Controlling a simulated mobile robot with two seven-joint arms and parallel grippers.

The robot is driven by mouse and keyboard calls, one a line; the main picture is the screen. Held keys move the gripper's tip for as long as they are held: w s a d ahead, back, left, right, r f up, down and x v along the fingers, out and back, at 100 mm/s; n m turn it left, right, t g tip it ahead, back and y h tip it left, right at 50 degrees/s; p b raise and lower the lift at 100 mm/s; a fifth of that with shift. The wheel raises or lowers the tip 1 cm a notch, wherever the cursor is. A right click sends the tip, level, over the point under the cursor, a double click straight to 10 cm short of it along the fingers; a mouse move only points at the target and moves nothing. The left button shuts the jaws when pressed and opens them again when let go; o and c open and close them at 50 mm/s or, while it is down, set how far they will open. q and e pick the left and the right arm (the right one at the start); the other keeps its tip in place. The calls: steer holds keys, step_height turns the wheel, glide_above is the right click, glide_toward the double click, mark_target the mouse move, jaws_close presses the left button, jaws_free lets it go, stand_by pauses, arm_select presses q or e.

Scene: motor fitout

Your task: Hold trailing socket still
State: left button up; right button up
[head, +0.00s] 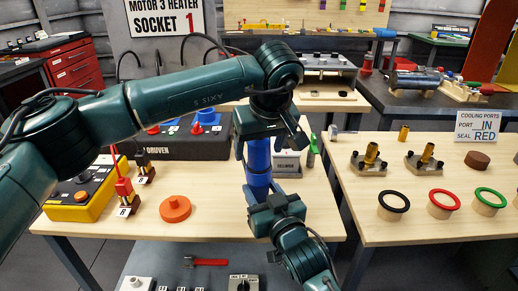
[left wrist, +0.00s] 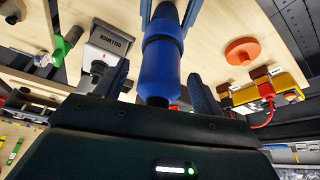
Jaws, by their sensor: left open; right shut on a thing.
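The blue cylindrical socket (head: 258,163) stands roughly upright above the front of the middle table; it also shows in the left wrist view (left wrist: 160,70). My right gripper (head: 270,203) is shut on its lower part from below. My left gripper (head: 268,140) is above, pointing down, with its jaws open. In the left wrist view the left fingers (left wrist: 160,88) stand on either side of the socket with gaps, so they do not appear to grip it. The top end of the socket is hidden by my left gripper in the head view.
On the table are an orange disc (head: 175,208), a yellow box (head: 82,199) with red plugs, a dark box (head: 190,138) and a green-handled tool (head: 312,150). The right table holds brass fittings (head: 371,156) and coloured rings (head: 391,203).

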arm_select(q)
steer(key=v, duration=1)
steer(key=shift+r, duration=0.4)
steer(key=shift+s, duration=0.1)
arm_select(e)
steer(key=o, duration=1.2)
steer(key=shift+c, duration=0.2)
